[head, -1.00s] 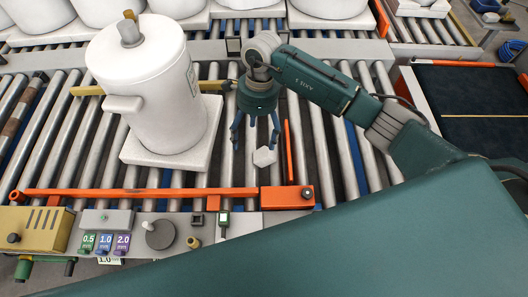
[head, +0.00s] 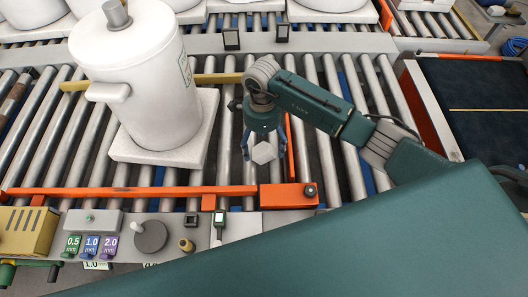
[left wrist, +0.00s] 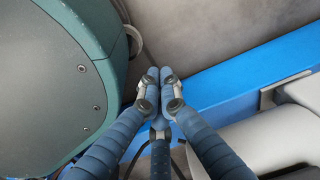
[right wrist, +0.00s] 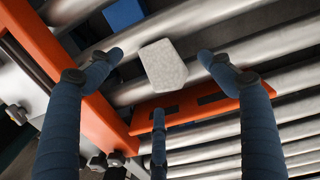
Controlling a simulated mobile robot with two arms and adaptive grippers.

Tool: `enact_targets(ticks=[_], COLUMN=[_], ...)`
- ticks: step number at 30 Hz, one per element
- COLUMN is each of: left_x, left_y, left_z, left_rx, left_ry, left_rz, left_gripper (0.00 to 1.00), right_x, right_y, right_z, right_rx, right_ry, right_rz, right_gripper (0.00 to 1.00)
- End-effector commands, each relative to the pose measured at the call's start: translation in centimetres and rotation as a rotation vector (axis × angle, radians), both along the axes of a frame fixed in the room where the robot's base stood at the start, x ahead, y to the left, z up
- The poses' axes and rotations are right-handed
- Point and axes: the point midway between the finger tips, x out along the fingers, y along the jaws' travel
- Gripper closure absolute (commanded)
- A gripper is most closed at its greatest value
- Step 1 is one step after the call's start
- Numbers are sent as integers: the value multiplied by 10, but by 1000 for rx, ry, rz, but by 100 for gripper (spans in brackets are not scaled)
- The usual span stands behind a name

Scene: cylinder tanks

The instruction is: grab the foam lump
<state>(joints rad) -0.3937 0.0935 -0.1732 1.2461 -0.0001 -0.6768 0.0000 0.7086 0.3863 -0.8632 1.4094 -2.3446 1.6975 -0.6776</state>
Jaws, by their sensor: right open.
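The foam lump (head: 264,153) is a small pale, many-sided block on the conveyor rollers, right of the big white tank. In the right wrist view the foam lump (right wrist: 163,66) lies ahead, between the spread fingers and touching none that I can see. My right gripper (head: 264,150) is open, pointing down around the lump in the head view; it also shows in the right wrist view (right wrist: 160,75). My left gripper (left wrist: 159,75) shows only in the left wrist view, its fingertips together with nothing between them.
A white lidded tank (head: 150,85) stands on a white slab (head: 135,152) to the left. An orange bar (head: 140,191) with an orange block (head: 288,196) runs along the near conveyor edge. A control panel (head: 120,235) sits in front. A blue beam (left wrist: 240,85) lies near my left gripper.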

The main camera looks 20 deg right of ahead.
Motion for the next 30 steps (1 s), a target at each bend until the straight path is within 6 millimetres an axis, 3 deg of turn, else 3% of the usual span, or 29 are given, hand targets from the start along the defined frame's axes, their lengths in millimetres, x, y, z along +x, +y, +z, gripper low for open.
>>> enact_targets(ticks=[6, 14, 20, 30], left_x=[4, 10, 8, 6], left_y=[-1, -2, -1, -1], left_z=[3, 7, 6, 6], left_rx=[0, -2, 0, 0], left_ry=[1, -11, -7, -4], left_rz=[0, 0, 0, 1], left_gripper=[100, 100, 100, 100], right_x=[-4, -4, -4, -4], right_y=[0, 0, 0, -1], right_z=[-28, -31, -31, -30], right_rx=[1, 0, 0, 0], right_ry=[1, 0, 0, -1], right_rz=[-1, -1, -1, -1], right_gripper=[21, 21, 58, 60])
